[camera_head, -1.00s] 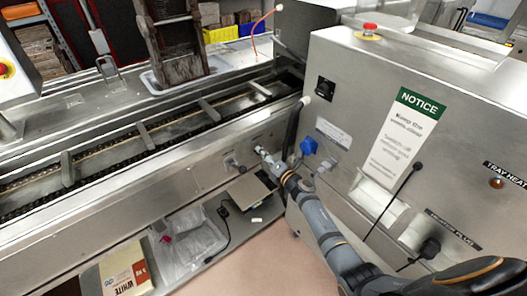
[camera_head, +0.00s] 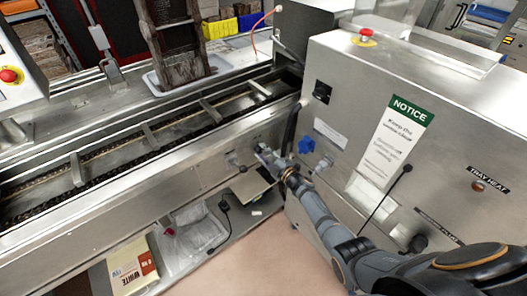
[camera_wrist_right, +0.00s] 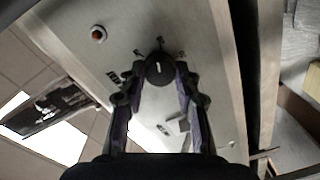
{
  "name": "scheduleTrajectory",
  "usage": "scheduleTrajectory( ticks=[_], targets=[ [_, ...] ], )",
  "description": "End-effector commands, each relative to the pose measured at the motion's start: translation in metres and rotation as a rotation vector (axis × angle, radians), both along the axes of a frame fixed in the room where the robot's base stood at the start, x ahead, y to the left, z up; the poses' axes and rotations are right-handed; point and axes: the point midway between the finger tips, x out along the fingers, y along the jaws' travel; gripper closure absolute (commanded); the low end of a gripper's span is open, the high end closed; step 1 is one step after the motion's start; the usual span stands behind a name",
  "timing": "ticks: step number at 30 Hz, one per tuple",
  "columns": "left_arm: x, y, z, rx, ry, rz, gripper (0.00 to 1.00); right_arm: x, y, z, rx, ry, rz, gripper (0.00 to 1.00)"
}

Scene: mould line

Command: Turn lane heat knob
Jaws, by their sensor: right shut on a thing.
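A round black knob (camera_wrist_right: 158,71) with a short white pointer mark sits on a metal panel in the right wrist view. Small dark markings stand around it, too small to read. The two fingers of my right gripper (camera_wrist_right: 160,78) are on either side of the knob and shut on it. In the head view my right gripper (camera_head: 263,152) reaches the front side panel of the long conveyor (camera_head: 195,160) and hides the knob there. My left gripper is not in view.
A blue knob (camera_head: 306,145) is close to the gripper. A lower shelf holds a clear bag (camera_head: 195,235) and a box (camera_head: 132,268).

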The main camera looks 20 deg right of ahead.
Motion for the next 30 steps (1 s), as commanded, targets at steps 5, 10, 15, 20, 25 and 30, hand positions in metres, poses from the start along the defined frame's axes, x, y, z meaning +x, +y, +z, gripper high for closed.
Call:
scheduleTrajectory(
  ticks=[5, 10, 15, 20, 25, 30],
  targets=[
    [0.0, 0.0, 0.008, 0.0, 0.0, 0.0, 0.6, 0.0, 0.0, 0.001, 0.157, 0.058, 0.0, 0.99],
    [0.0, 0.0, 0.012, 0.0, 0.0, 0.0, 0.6, 0.0, 0.0, 0.001, 0.308, 0.113, -0.001, 0.99],
    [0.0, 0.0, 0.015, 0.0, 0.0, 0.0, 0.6, 0.0, -0.001, 0.0, 0.46, 0.168, 0.0, 0.99],
    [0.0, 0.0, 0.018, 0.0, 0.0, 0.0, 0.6, 0.0, -0.001, 0.0, 0.602, 0.22, 0.0, 0.99],
    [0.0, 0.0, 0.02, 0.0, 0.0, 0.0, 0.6, 0.0, -0.001, 0.0, 0.754, 0.273, 0.0, 0.99],
    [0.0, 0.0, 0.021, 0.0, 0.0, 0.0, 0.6, 0.0, -0.001, -0.001, 0.894, 0.325, 0.0, 0.99]
  ],
)
